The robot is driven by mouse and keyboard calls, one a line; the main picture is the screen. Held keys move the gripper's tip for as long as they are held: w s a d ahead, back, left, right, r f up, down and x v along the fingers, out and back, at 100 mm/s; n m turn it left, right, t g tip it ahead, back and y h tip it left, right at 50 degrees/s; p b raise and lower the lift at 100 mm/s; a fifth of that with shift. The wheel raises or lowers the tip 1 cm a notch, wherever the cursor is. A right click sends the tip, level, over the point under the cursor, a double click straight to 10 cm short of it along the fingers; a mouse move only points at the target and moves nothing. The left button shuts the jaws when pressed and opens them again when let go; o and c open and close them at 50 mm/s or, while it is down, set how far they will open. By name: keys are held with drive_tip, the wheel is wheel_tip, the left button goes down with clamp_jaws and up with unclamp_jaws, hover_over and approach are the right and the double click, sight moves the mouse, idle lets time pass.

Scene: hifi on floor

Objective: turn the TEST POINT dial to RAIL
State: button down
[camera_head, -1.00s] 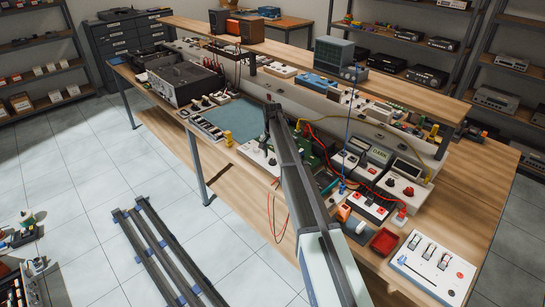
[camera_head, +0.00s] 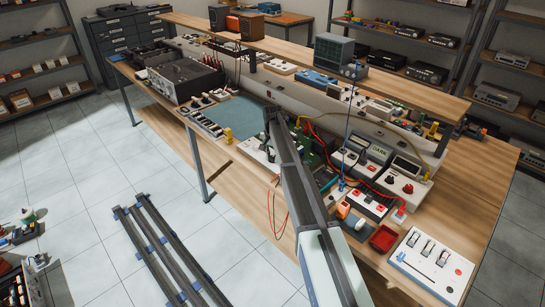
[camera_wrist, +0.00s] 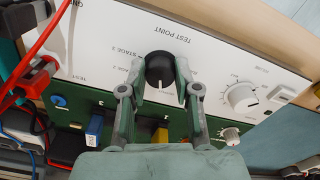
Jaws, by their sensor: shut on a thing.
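In the wrist view the TEST POINT dial (camera_wrist: 159,68) is a round black knob on a white panel (camera_wrist: 95,50), with a pale pointer mark on its near side.
A white knob (camera_wrist: 241,98) and a smaller one (camera_wrist: 230,136) sit right of the dial. A red plug with a red lead (camera_wrist: 34,78) is at the left. Blue (camera_wrist: 94,130) and yellow (camera_wrist: 160,135) parts on a green board lie close below my fingers.

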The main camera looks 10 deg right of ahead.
drive_tip(key=shift+f, duration=0.1)
drive_tip(key=n+b, duration=0.2)
drive_tip(key=n, duration=0.1)
drive_tip(key=shift+n+b, duration=0.4)
drive_tip(key=n+b, duration=0.1)
drive_tip(key=n, duration=0.2)
drive_tip(key=shift+d+n+b, duration=0.1)
drive_tip(key=shift+n+b, duration=0.2)
drive_tip(key=shift+b, duration=0.1)
drive_tip(key=n+b, duration=0.1)
drive_tip(key=n, duration=0.3)
drive_tip(key=shift+n+b, duration=0.75)
drive_tip(key=shift+n, duration=1.45)
drive_tip(key=c, duration=0.8)
unclamp_jaws()
